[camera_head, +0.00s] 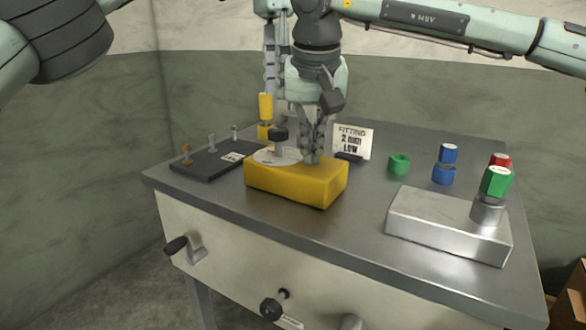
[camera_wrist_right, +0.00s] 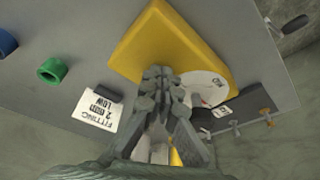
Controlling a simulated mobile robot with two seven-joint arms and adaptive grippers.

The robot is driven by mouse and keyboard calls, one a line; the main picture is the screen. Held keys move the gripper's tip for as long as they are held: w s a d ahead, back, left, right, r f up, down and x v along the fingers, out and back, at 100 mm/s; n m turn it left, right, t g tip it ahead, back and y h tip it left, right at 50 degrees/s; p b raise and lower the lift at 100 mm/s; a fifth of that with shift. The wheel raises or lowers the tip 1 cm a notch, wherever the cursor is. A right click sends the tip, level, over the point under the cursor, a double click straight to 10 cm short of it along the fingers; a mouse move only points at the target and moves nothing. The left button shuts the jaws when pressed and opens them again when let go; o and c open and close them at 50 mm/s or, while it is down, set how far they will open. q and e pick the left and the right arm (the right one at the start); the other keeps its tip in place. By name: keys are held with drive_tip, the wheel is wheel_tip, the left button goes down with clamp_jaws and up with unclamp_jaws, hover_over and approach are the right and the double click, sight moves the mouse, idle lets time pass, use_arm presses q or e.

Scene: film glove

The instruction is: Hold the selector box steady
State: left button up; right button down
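The yellow selector box (camera_head: 315,186) sits on the grey bench, with a pale disc (camera_head: 268,157) and a black knob (camera_head: 279,134) on its top. In the right wrist view the box (camera_wrist_right: 145,40) and disc (camera_wrist_right: 208,85) lie beyond my fingers. My right gripper (camera_head: 312,158) points down, its fingertips together at the box top beside the disc; the fingertips also meet in the wrist view (camera_wrist_right: 156,75). I see nothing between them. My left gripper (camera_head: 269,88) appears higher and behind, partly hidden, just above a yellow piece (camera_head: 265,106). Whether it grips that piece is unclear.
A dark board with pegs (camera_head: 205,163) is left of the box. Behind stands a sign (camera_head: 354,141). To the right are a green ring (camera_head: 399,164), blue pieces (camera_head: 448,154) and a metal block (camera_head: 430,220) with a green cap (camera_head: 496,181). Handles (camera_head: 178,245) project from the bench front.

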sight(269, 133)
use_arm(q)
drive_tip(key=shift+o, duration=0.5)
